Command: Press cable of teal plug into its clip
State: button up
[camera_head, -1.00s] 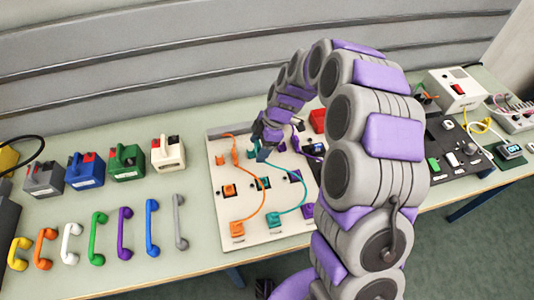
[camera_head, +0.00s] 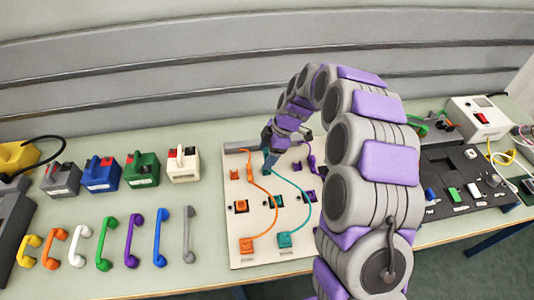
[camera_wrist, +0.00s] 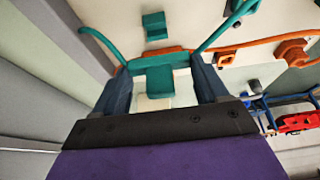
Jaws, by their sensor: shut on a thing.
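My gripper (camera_head: 268,163) is over the upper part of the pale board (camera_head: 232,225). In the wrist view its two dark fingers (camera_wrist: 162,85) are shut on a teal piece, the teal plug or its cable holder (camera_wrist: 160,80). The teal cable (camera_head: 310,205) loops from the teal block at the board's front (camera_head: 285,240) up to my gripper. In the wrist view the cable (camera_wrist: 212,38) leaves both sides of the held piece. A small teal block, perhaps the clip (camera_wrist: 154,26), is on the board just beyond the fingers, apart from them.
An orange cable (camera_head: 272,205) runs close beside my gripper, and in the wrist view its orange part (camera_wrist: 292,50) is at right. Purple parts (camera_head: 310,195) are to the right, partly behind my arm. Coloured handles and boxes stand left of the board.

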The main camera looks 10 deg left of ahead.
jog(key=b, duration=0.3)
send_over(264, 171)
jog(key=d, duration=0.1)
jog(key=shift+f, duration=2.25)
jog(key=shift+b, duration=0.55)
jog(key=shift+f, duration=1)
jog(key=o, duration=1.1)
jog(key=shift+r, duration=0.15)
jog(key=shift+r+p, duration=0.55)
jog(key=shift+r, duration=3.6)
